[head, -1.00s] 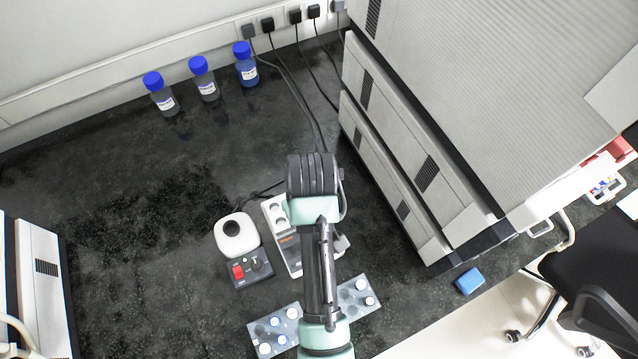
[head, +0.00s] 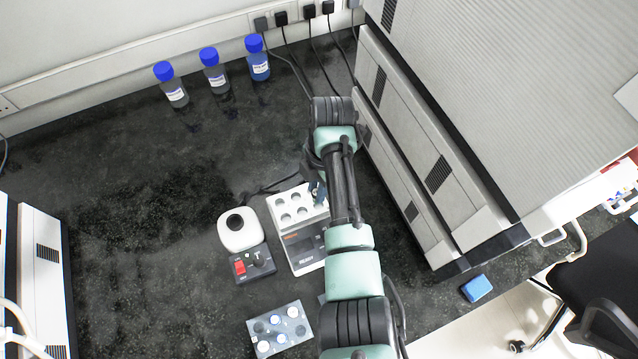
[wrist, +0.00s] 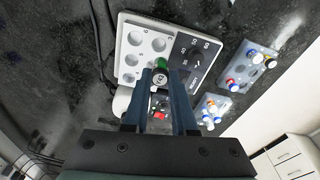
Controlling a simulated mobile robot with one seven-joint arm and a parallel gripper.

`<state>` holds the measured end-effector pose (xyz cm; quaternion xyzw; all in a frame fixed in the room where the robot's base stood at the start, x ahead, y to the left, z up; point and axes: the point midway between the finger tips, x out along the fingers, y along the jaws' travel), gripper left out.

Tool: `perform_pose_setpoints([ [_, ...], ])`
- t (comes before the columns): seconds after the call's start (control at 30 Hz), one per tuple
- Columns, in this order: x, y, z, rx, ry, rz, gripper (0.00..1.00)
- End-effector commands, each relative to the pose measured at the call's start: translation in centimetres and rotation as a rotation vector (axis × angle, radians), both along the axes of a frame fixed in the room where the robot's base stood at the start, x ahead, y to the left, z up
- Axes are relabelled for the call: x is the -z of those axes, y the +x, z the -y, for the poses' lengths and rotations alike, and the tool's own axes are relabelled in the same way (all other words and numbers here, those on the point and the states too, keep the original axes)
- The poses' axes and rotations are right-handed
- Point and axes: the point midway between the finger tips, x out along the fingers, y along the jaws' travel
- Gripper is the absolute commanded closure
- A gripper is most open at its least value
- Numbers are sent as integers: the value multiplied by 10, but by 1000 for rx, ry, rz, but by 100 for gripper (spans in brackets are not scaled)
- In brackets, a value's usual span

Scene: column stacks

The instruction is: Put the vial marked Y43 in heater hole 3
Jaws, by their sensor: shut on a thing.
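My gripper (wrist: 161,82) is shut on a vial (wrist: 160,66) with a green and dark top; its marking is too small to read. In the wrist view the vial shows between the fingertips, in front of the near edge of the white heater block (wrist: 146,27). Several round holes in the block look empty. I cannot tell whether the vial is above the block or partly in a hole. The heater also shows in the head view (head: 285,196), with a dark display panel. There my gripper (head: 318,190) is at the block's right side, partly covered by my arm.
A vial rack (head: 303,343) stands in front of the heater; two racks (wrist: 237,87) (wrist: 221,101) show in the wrist view. A white round device (head: 239,238) and a red-switch box (head: 253,264) stand left. Blue-capped bottles (head: 215,80) stand behind. Large grey cabinets (head: 425,150) border the right.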

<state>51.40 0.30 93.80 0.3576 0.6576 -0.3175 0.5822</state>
Motion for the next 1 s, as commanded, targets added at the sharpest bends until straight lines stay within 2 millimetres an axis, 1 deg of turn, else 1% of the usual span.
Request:
perform_pose_setpoints([
  [0.1,2,5,3,-118,-1,1,100],
  [0.3,3,8,4,-209,0,1,100],
  [0.47,10,8,4,-215,0,1,100],
  [0.8,36,7,4,-213,0,1,100],
  [1.0,42,7,4,-212,0,1,100],
])
